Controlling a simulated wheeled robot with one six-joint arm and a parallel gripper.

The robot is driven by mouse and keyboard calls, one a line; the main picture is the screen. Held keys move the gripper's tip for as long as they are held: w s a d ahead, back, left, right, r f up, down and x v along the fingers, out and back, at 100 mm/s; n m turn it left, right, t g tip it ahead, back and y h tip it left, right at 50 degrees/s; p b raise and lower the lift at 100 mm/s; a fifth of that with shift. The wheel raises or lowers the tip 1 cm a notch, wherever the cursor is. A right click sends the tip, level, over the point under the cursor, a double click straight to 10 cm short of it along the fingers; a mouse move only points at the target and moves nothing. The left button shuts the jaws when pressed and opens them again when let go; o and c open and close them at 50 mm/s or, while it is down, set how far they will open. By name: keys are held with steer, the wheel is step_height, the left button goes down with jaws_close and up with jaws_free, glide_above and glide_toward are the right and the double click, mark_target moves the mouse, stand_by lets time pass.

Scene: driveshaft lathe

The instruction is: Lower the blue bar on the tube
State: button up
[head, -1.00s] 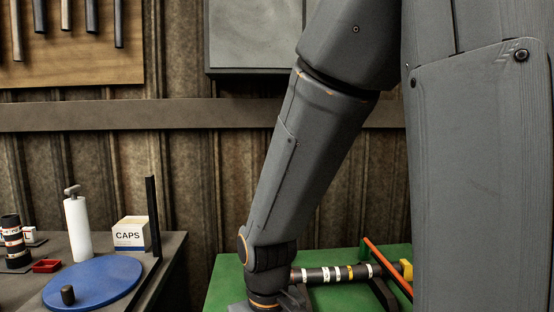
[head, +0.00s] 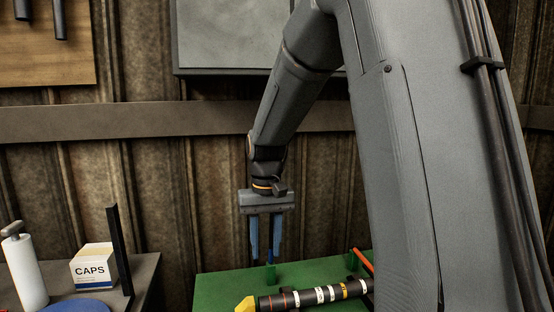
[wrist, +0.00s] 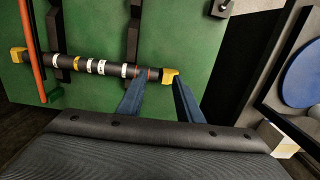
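My gripper (head: 265,258) points down above the far left part of the green table, with its two blue-grey fingers apart. It also shows in the wrist view (wrist: 158,76). In the wrist view I cannot tell the bar from the fingers. The dark tube (head: 318,296), with white, yellow and red bands, lies below; it also shows in the wrist view (wrist: 112,69).
An orange-red bar (wrist: 33,52) lies across the tube's other end. Yellow end pieces (wrist: 170,76) mark the tube's ends on the green table (wrist: 90,22). A side table holds a CAPS box (head: 93,267), a white bottle (head: 24,270) and a dark upright post (head: 120,250).

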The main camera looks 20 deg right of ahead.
steer(key=w+d+r+p, duration=0.2)
steer(key=w+r, duration=0.2)
steer(key=r, duration=0.2)
steer(key=w+d+r+m+p, duration=0.1)
steer(key=w+d+r+p, duration=0.2)
steer(key=r, duration=0.4)
steer(key=w+d+r+m+p, duration=0.1)
steer(key=w+d+r+p, duration=0.1)
steer(key=w+r, duration=0.4)
steer(key=shift+d+r, duration=0.6)
steer(key=shift+r, duration=0.05)
steer(key=shift+w+r+p, duration=0.1)
steer(key=shift+w+p, duration=0.15)
steer(key=shift+p, duration=0.05)
steer(key=shift+a+f+p, duration=0.1)
steer(key=shift+f+p, duration=1.35)
steer(key=shift+f, duration=2.3)
jaws_close()
